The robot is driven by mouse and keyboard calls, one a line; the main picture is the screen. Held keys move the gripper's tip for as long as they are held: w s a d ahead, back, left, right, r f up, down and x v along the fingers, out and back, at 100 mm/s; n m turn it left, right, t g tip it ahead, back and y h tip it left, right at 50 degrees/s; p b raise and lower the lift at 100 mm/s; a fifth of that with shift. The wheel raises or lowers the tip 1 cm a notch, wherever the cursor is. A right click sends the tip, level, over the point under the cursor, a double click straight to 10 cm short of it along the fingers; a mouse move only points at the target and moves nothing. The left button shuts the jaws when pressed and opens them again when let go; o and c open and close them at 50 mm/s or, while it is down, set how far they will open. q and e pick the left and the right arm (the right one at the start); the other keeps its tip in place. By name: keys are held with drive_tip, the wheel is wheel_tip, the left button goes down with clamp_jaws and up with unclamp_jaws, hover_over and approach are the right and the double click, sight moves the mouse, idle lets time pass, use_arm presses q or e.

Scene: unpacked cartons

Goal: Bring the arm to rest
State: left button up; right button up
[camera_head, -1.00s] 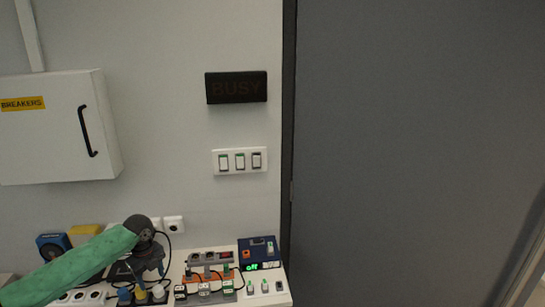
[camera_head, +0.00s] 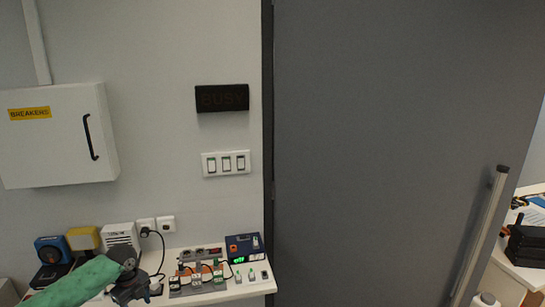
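My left arm comes in from the lower left in a green sleeve, and my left gripper (camera_head: 127,288) hangs low over the left part of the white bench. Its fingers are dark and small in the picture, so I cannot tell whether they are open or shut, and nothing is clearly seen in them. My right gripper is out of view.
The bench (camera_head: 262,288) carries power strips with plugs (camera_head: 197,280), a blue box with a green display (camera_head: 243,247), a yellow item (camera_head: 83,239) and a blue round device (camera_head: 50,250). A grey door (camera_head: 370,130) fills the middle; its handle bar (camera_head: 482,235) is right.

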use_arm(q)
drive_tip(key=s+d+f+n+t, duration=0.1)
drive_tip(key=s+d+f+n, duration=0.35)
drive_tip(key=f, duration=0.75)
drive_tip(key=s+d+f+n+h+b, duration=0.1)
drive_tip(key=s+d+f+n, duration=0.3)
drive_tip(key=f, duration=0.7)
drive_tip(key=s+d+f+n+t, duration=0.1)
drive_tip(key=s+d+f+n, duration=0.4)
drive_tip(key=f, duration=0.7)
drive_tip(key=s+d+f+n, duration=0.2)
drive_tip(key=s+d+f, duration=0.1)
drive_tip(key=s+f, duration=0.4)
drive_tip(key=s+d+f+n, duration=0.3)
drive_tip(key=s+f, duration=0.4)
drive_tip(key=s, duration=0.6)
drive_tip(key=s+d+f+n, duration=0.2)
drive_tip(key=s+d+f, duration=0.1)
drive_tip(key=s+f, duration=0.4)
drive_tip(key=s, duration=0.3)
drive_tip(key=shift+s+d+n+y+b, duration=0.35)
drive_tip(key=shift+s+y, duration=0.05)
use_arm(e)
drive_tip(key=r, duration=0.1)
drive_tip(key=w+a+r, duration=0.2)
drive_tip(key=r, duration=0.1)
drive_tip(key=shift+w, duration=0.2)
